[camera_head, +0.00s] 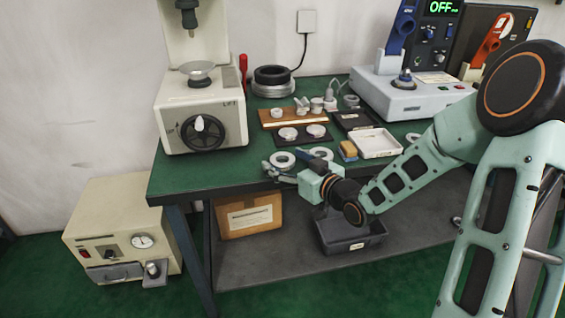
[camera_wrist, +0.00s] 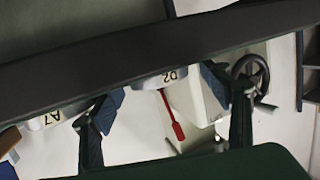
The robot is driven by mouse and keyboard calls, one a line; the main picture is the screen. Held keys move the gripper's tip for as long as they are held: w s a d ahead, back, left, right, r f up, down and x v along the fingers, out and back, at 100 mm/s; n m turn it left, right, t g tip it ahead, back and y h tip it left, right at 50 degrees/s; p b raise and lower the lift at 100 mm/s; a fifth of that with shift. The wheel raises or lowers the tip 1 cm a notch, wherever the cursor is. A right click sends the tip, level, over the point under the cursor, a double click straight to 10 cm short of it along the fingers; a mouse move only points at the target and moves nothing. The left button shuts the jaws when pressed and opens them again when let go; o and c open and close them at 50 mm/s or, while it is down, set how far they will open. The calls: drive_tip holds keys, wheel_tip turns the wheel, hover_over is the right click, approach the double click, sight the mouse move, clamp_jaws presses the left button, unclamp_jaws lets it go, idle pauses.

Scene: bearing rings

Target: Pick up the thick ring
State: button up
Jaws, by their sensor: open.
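Two pale metal rings lie near the front edge of the green table: a left ring (camera_head: 282,160) and a right ring (camera_head: 321,153). I cannot tell for certain which is the thick ring. My gripper (camera_head: 284,166) is open at the front edge, its fingers reaching toward the left ring. In the wrist view, my open gripper (camera_wrist: 161,98) has a blue-padded finger on either side of a pale ring side marked D2 (camera_wrist: 155,80). A dark band covers part of it, and contact cannot be told. Another pale piece marked A7 (camera_wrist: 45,120) shows outside the left finger.
The green table (camera_head: 205,170) carries a white tray (camera_head: 376,143), a yellow-brown block (camera_head: 348,150), a dark plate with two discs (camera_head: 302,135) and a wooden stand (camera_head: 268,121) behind the rings. A cream press (camera_head: 203,110) stands at the left. A grey bin (camera_head: 350,235) sits below.

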drive_tip(key=c, duration=1.5)
drive_tip(key=shift+c, duration=0.4)
drive_tip(key=shift+r, duration=0.15)
